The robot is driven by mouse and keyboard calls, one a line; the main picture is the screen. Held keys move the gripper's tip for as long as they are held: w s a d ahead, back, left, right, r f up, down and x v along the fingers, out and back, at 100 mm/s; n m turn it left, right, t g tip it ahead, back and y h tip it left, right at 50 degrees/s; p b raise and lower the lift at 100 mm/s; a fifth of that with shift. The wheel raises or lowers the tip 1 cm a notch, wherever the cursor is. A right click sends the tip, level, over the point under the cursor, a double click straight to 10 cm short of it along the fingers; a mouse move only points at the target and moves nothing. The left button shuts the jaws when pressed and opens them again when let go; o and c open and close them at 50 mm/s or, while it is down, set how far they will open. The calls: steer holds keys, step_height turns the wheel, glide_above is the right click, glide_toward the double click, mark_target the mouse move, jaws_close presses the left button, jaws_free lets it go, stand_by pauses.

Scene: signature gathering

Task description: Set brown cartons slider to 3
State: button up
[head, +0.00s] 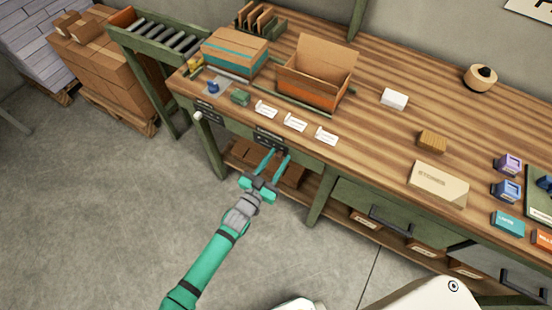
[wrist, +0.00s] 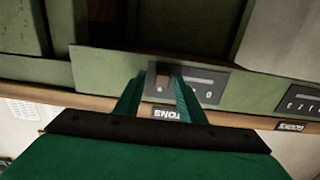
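The cartons slider panel (wrist: 208,85) is a dark plate on the green bench front, with a light slot and a brown knob (wrist: 162,76). The wrist view shows it upside down; digits near the knob are partly hidden, and a 0 shows right of it. My gripper (wrist: 160,84) has its two green fingers apart, one on each side of the knob. I cannot tell whether either finger touches it. The label below is partly covered by my right finger. In the head view the panel (head: 270,138) sits just beyond my gripper (head: 279,153); the knob is too small to tell there.
A second slider panel (wrist: 300,104) lies to the right in the wrist view. Above the bench front in the head view are white cards (head: 295,122) and an open carton (head: 312,85). A shelf with brown boxes (head: 290,174) lies below.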

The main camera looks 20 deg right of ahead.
steer(key=v, duration=1)
steer(key=shift+s+a, duration=0.2)
steer(key=shift+a, duration=0.1)
steer(key=shift+a, duration=0.1)
